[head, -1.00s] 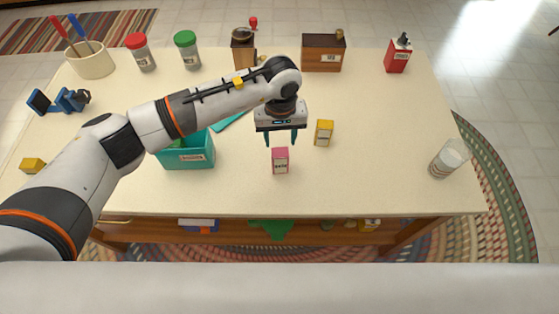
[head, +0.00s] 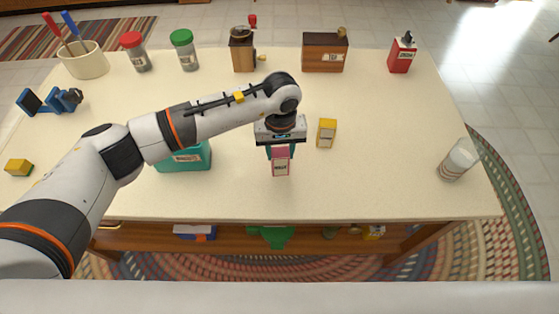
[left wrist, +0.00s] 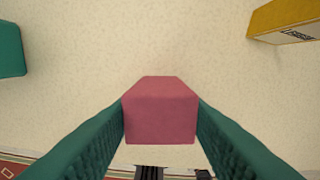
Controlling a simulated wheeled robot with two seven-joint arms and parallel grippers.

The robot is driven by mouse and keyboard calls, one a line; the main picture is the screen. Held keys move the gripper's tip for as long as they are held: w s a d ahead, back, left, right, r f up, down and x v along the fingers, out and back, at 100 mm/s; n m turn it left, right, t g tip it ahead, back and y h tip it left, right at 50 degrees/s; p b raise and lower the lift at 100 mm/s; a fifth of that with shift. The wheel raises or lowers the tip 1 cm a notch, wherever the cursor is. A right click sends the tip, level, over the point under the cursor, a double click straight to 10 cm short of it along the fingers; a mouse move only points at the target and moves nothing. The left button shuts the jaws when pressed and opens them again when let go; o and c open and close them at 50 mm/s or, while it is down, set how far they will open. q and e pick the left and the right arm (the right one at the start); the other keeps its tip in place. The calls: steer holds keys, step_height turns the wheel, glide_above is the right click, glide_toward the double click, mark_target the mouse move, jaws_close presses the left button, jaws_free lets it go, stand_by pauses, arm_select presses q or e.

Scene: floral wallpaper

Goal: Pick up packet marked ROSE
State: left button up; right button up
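The pink packet (head: 281,161) stands upright near the table's front middle, its small white label too blurred to read surely. My left gripper (head: 281,150) points down over it, with a teal finger on each side of its upper part. In the left wrist view the pink packet (left wrist: 160,118) fills the space between the fingers, which meet both its sides with no gap showing. The gripper looks shut on it. The packet seems to be at table level; its base contact is not clear. My right gripper is not in view.
A yellow packet (head: 326,133) stands close on the right. A teal bin (head: 183,160) is at the left, partly behind my arm. The right middle is clear.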

arm_select(q)
steer(key=shift+r+p, duration=1.15)
steer(key=shift+r, duration=1.75)
step_height(320, 180, up, 7)
steer(key=p, duration=0.2)
steer(key=shift+r, duration=0.1)
